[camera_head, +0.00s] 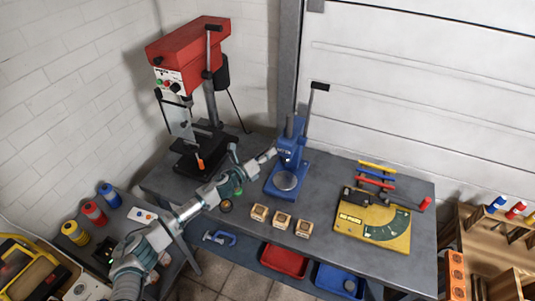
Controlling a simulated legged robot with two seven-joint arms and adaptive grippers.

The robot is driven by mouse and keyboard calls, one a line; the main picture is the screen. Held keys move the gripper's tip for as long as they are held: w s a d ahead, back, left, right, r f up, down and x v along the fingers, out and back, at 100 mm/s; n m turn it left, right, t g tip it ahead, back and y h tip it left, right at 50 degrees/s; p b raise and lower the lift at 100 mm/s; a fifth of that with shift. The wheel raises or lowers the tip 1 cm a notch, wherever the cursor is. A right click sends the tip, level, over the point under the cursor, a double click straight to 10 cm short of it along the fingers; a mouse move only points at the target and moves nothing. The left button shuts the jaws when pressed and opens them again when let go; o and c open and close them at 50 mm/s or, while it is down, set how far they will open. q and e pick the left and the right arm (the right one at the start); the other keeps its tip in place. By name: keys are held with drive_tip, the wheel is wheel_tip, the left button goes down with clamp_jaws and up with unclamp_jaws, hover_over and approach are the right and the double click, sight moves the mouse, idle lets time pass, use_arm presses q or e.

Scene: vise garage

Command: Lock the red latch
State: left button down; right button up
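No part can be told for certain as the red latch. A red-tipped handle (425,203) stands at the right end of the yellow tool (375,222) with a green scale, on the grey workbench. A red bar (375,184) lies behind that tool beside blue and yellow bars. My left arm reaches in from the lower left over the bench. My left gripper (266,155) is at its far end, just left of the blue press (289,165) and well away from the yellow tool. Its fingers are too small to show whether they are open. My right gripper is out of view.
A red drill press (188,60) stands at the bench's back left. Several small wooden blocks (281,220) sit along the bench front (330,240). Red (284,260) and blue (338,281) bins are below. A side table at the left holds coloured spools (94,213).

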use_arm(q)
drive_tip(key=shift+w+r+n+g+y+p, duration=0.15)
drive_tip(key=shift+r+g+y+p, duration=0.3)
drive_tip(key=shift+p, duration=1.05)
drive_tip(key=shift+r+n+g+y+p, duration=0.2)
drive_tip(key=shift+r+p, duration=0.45)
drive_tip(key=shift+p, duration=0.8)
drive_tip(key=shift+w+r+g, duration=0.1)
drive_tip(key=shift+r+g, duration=0.05)
drive_tip(key=shift+g, duration=0.1)
drive_tip(key=shift+w+d+r+n+g+y, duration=0.1)
drive_tip(key=shift+w+r+n+g+y, duration=0.35)
drive_tip(key=shift+g+y, duration=0.3)
drive_tip(key=shift+w+d+r+n+g+y, duration=0.1)
drive_tip(key=shift+w+r+n+g+y, duration=0.15)
drive_tip(key=shift+r+g+y, duration=0.5)
drive_tip(key=shift+f+h, duration=0.2)
drive_tip(key=shift+h, duration=0.05)
